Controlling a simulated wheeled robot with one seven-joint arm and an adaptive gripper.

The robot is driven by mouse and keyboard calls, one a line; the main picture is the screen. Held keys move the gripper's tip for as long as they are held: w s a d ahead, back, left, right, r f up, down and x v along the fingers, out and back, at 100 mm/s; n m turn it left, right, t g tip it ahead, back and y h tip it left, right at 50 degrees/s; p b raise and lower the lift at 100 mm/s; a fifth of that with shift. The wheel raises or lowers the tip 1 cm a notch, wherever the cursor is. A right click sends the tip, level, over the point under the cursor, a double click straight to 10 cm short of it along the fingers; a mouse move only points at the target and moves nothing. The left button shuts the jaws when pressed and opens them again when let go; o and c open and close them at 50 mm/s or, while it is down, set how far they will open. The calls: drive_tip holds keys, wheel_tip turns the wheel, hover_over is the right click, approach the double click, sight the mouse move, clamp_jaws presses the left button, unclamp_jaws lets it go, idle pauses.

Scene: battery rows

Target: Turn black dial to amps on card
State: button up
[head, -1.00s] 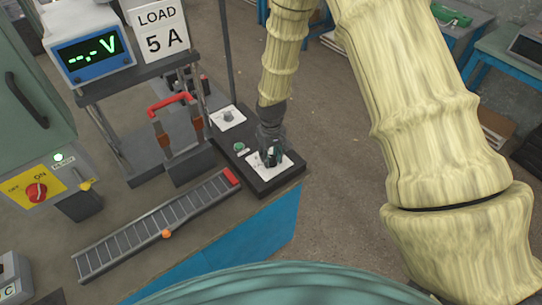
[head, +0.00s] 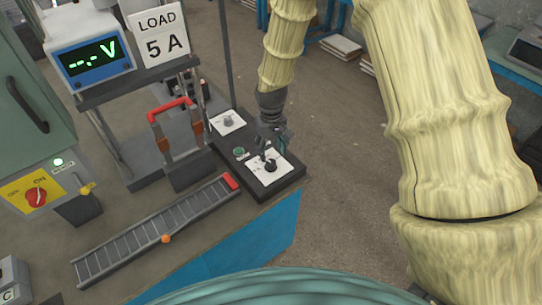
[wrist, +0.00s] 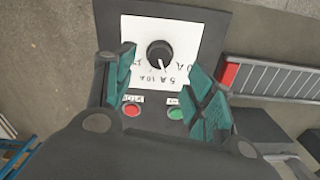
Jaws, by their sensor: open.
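The black dial (head: 270,165) sits on a white scale plate (head: 283,172) at the near end of a dark panel. In the wrist view the dial (wrist: 159,53) has a white pointer mark aimed down and slightly right, near the printed 5 A and 10 A labels; the exact setting is hard to read. The card (head: 160,38) reads LOAD 5 A. My gripper (head: 272,146) is open and empty just above and behind the dial, apart from it. In the wrist view the green fingers of my gripper (wrist: 161,60) are spread, with the dial beyond them.
A green button (wrist: 175,114) and a red button (wrist: 132,110) are on the panel. A second white-plated dial (head: 228,122) is at the far end. A ladder-like scale (head: 155,232) with an orange marker lies left. The meter (head: 92,55) shows dashes and V.

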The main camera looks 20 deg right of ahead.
sight(271, 163)
drive_tip(key=shift+r, duration=2.75)
